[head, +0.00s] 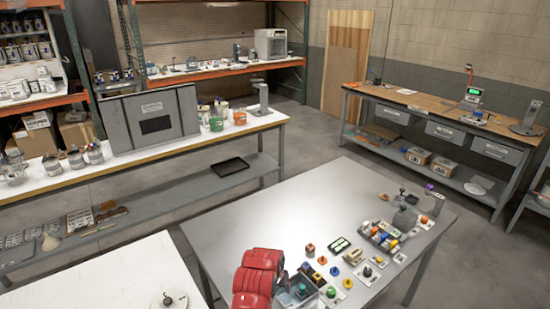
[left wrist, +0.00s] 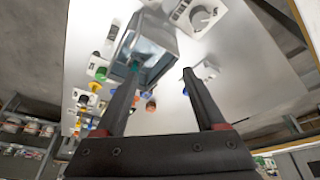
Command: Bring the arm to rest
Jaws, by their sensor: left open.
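My left arm shows as red links (head: 258,275) at the bottom middle of the head view, over the front of the grey metal table (head: 250,205). Its gripper is mostly hidden there. In the left wrist view my left gripper (left wrist: 161,70) is open, with two dark fingers spread apart and nothing between them. A grey open bin (left wrist: 150,45) lies beyond the left finger, with a teal piece (left wrist: 135,66) showing at that fingertip. I cannot tell whether the finger touches it. My right gripper is not in view.
Several small coloured parts on white cards (head: 335,271) and a rack of colored pieces (head: 381,236) crowd the table's right side. The table's left and back are clear. A white table (head: 110,270) stands at front left, with a long bench (head: 200,140) behind.

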